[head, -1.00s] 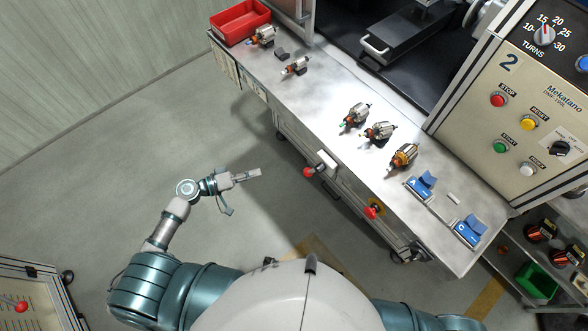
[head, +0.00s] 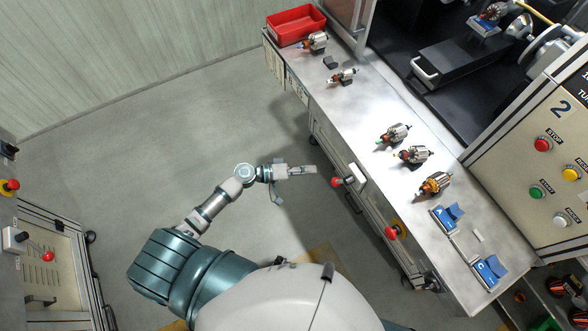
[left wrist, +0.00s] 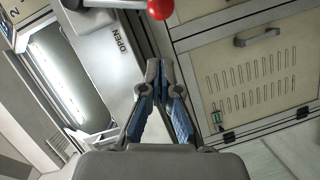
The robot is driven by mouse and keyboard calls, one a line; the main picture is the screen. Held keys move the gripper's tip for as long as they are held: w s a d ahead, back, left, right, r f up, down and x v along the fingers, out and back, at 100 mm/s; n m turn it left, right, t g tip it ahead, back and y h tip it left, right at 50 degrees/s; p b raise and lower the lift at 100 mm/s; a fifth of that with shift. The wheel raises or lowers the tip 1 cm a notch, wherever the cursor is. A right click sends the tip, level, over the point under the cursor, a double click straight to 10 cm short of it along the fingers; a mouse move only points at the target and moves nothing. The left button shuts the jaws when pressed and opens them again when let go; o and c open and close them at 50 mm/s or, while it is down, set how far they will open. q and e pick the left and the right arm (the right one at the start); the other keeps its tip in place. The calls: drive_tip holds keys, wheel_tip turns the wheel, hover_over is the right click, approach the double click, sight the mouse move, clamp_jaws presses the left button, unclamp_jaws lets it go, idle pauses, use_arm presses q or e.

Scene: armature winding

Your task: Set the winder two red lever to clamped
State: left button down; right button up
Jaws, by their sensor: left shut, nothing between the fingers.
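The red lever ends in a red ball knob (head: 337,183) with a pale bracket (head: 356,176) on the front side of the winder two bench. In the left wrist view the red ball (left wrist: 160,9) shows at the top edge, on a metal rod beside a plate marked OPEN; the rest of the lever is cut off. My left gripper (head: 312,169) is shut and empty, just left of the knob and apart from it. In the left wrist view its fingertips (left wrist: 161,68) meet below the ball. My right gripper is not in view.
A yellow-ringed red button (head: 393,232) sits farther along the bench front. The bench top (head: 365,115) carries several armatures, blue holders (head: 447,216) and a red bin (head: 296,25). The panel marked 2 (head: 545,150) stands right. Another cabinet (head: 50,265) with a red-knobbed lever is at lower left. Floor between is clear.

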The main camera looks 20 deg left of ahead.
use_arm(q)
drive_tip(key=d, duration=0.1)
drive_tip(key=d+f, duration=0.1)
drive_tip(key=d, duration=0.1)
drive_tip(key=d+p, duration=0.1)
drive_tip(key=d, duration=0.1)
drive_tip(key=shift+w+d+f, duration=0.1)
drive_tip(key=shift+d+f, duration=0.1)
drive_tip(key=shift+f, duration=0.1)
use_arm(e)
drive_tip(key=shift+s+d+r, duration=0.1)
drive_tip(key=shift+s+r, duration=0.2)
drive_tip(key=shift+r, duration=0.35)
use_arm(q)
drive_tip(key=shift+f, duration=0.1)
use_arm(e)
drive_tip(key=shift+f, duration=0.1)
